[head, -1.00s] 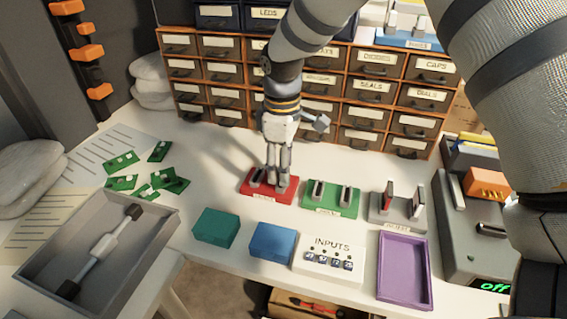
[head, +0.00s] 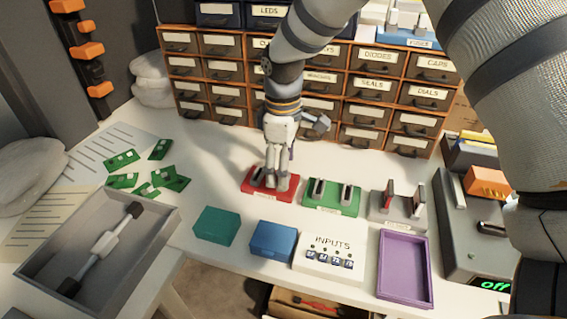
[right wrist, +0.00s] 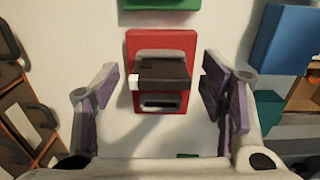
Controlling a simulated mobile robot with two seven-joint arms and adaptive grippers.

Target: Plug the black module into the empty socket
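The black module (right wrist: 163,72) stands on the red base (right wrist: 160,40) in the right wrist view. A dark empty slot (right wrist: 160,101) shows beside it on the same base. I cannot tell whether the module is seated in a slot. My right gripper (right wrist: 167,88) is open, its purple-padded fingers apart on either side of the module, with gaps to it. In the head view the right gripper (head: 277,184) reaches down onto the red base (head: 250,188) and hides much of it. My left gripper is not in view.
A green base (head: 331,207) and a grey base (head: 387,213) with upright pieces stand to the right. Teal (head: 215,227) and blue (head: 273,241) blocks, an INPUTS box (head: 328,264) and a purple tray (head: 382,290) line the front. Drawers (head: 375,85) stand behind.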

